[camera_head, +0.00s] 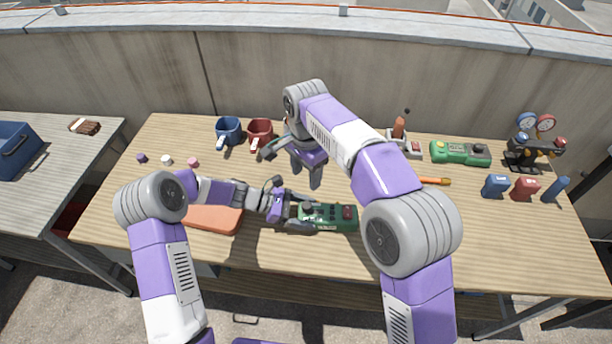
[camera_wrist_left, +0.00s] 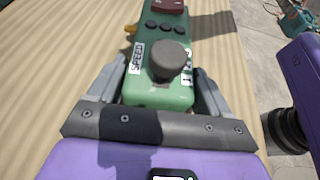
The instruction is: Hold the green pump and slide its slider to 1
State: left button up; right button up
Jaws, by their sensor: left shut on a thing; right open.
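A green device (camera_head: 330,217), which I take for the green pump, lies near the front middle of the table. My left gripper (camera_head: 293,211) is shut on its left end. In the left wrist view the device (camera_wrist_left: 150,65) sits between the two fingers. A round grey knob (camera_wrist_left: 169,60) stands on it between a SPEED label (camera_wrist_left: 136,57) and a marked scale (camera_wrist_left: 187,62); I cannot read the knob's setting. Several dark buttons and a red part lie beyond. My right gripper (camera_head: 306,174) is open and empty, fingers pointing down, above and behind the device, apart from it.
Another green device (camera_head: 460,153) lies at the back right. An orange mat-like block (camera_head: 213,219) is left of the held device. A gauge assembly (camera_head: 534,150) is far right. Front right table is clear.

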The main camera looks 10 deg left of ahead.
pick_arm(q)
jog(key=o, duration=1.5)
jog(key=shift+c, duration=0.2)
jog(key=shift+a, duration=0.1)
jog(key=p+v, duration=0.3)
jog(key=v, duration=0.4)
jog(key=shift+a+r, duration=0.2)
jog(key=shift+a, duration=0.1)
jog(key=shift+a+r+p, duration=0.15)
jog(key=shift+a+p, duration=0.25)
jog(key=shift+a, duration=0.15)
jog(key=shift+r, duration=0.1)
